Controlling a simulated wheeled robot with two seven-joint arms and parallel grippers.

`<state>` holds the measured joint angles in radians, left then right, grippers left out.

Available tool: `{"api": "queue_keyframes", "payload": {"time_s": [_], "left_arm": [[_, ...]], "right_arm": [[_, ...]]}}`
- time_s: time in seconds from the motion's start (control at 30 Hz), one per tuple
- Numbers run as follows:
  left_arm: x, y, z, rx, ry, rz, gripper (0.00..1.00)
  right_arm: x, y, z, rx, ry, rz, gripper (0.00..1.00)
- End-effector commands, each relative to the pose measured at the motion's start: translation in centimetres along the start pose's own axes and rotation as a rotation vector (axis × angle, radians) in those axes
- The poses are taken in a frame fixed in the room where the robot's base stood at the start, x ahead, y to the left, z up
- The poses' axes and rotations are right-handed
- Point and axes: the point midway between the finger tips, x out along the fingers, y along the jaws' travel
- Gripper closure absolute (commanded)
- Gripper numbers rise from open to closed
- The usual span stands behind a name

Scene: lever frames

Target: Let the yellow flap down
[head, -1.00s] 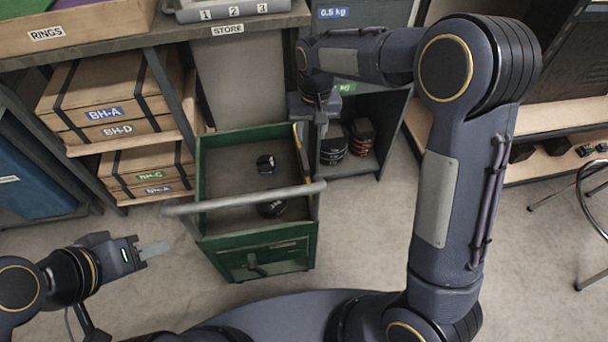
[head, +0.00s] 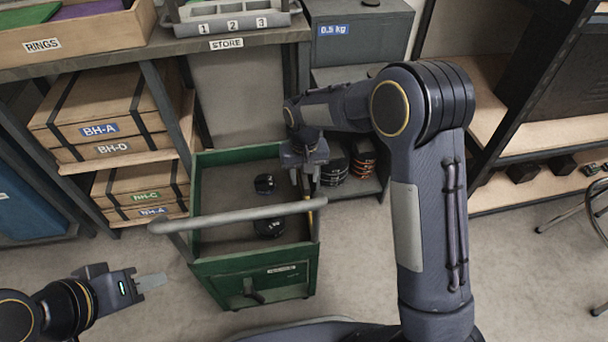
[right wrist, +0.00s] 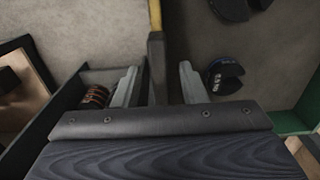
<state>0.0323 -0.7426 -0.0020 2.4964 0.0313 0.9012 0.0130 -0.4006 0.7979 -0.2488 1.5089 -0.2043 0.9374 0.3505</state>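The green cart (head: 257,268) stands on the floor with a grey handle bar across its near side. Its right side carries a yellow edge (head: 310,218), which I take for the flap; it looks raised, and my right arm hides much of it. The yellow strip also shows in the right wrist view (right wrist: 155,16), above a thin dark panel edge. My right gripper (head: 306,190) is over this side. In the right wrist view its fingers (right wrist: 158,88) are apart, one on each side of the panel edge, with gaps visible. My left gripper (head: 152,283) is away from the cart, at lower left; its finger gap is unclear.
Two dark round weights (head: 268,227) lie in the cart. A shelf with stacked dark discs (head: 362,160) stands close behind the cart's right side. Wooden crates (head: 115,128) fill the left rack. Floor at the cart's left front is clear.

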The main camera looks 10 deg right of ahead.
Motion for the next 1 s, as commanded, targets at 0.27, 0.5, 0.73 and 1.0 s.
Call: {"api": "queue_keyframes", "payload": {"time_s": [0.27, 0.5, 0.73, 1.0], "left_arm": [[0.0, 0.0, 0.0, 0.000, 0.000, 0.000, 0.64], [0.0, 0.0, 0.0, 0.000, 0.000, 0.000, 0.64], [-0.1, 0.0, 0.0, 0.000, 0.000, 0.000, 0.64], [-0.3, 0.1, -0.1, 0.000, 0.000, 0.000, 0.64]], "right_arm": [[0.0, 0.0, 0.0, 0.000, -0.001, 0.000, 0.89], [0.0, 0.0, 0.0, 0.000, -0.001, 0.000, 1.00], [-0.1, 0.2, 0.0, 0.000, -0.001, -0.012, 1.00], [-0.1, 1.5, 0.1, 0.006, -0.002, -0.122, 1.00]]}}
